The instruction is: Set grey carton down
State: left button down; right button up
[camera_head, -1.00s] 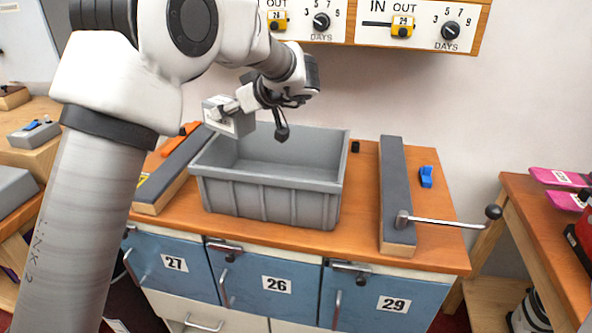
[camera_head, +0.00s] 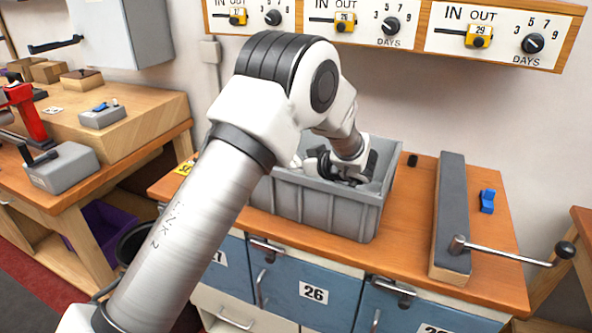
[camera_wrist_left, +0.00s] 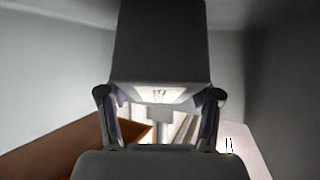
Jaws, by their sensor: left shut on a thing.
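The grey carton (camera_wrist_left: 158,45) shows in the left wrist view as a dark grey block between the two fingers of my left gripper (camera_wrist_left: 159,108), which is shut on it. In the head view my left gripper (camera_head: 345,170) reaches down inside the large grey bin (camera_head: 325,208), which stands on the wooden bench top. There the carton cannot be made out clearly behind the gripper and the bin's wall. I cannot tell whether it touches the bin's floor. My right gripper is not in view.
A brown thing (camera_wrist_left: 85,140) and a pale labelled thing (camera_wrist_left: 240,145) lie below the gripper. A grey-topped bar (camera_head: 450,215) with a lever (camera_head: 510,255) and a blue clip (camera_head: 487,201) are right of the bin. A dial panel (camera_head: 395,27) hangs above.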

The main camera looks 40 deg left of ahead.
pick_arm(q)
jog(key=shift+c, duration=1.1)
grip_release()
jog(key=shift+f, duration=0.3)
jog(key=shift+w, duration=0.2)
jog(key=shift+s+d+r, duration=0.15)
jog(key=shift+d+r, duration=0.15)
jog(key=shift+d, duration=0.1)
jog(key=v, duration=0.6)
jog(key=shift+s+d+r, duration=0.1)
jog(key=shift+d+r, duration=0.1)
jog(key=shift+d, duration=0.1)
jog(key=shift+a+f, duration=0.1)
jog(key=shift+p, duration=0.3)
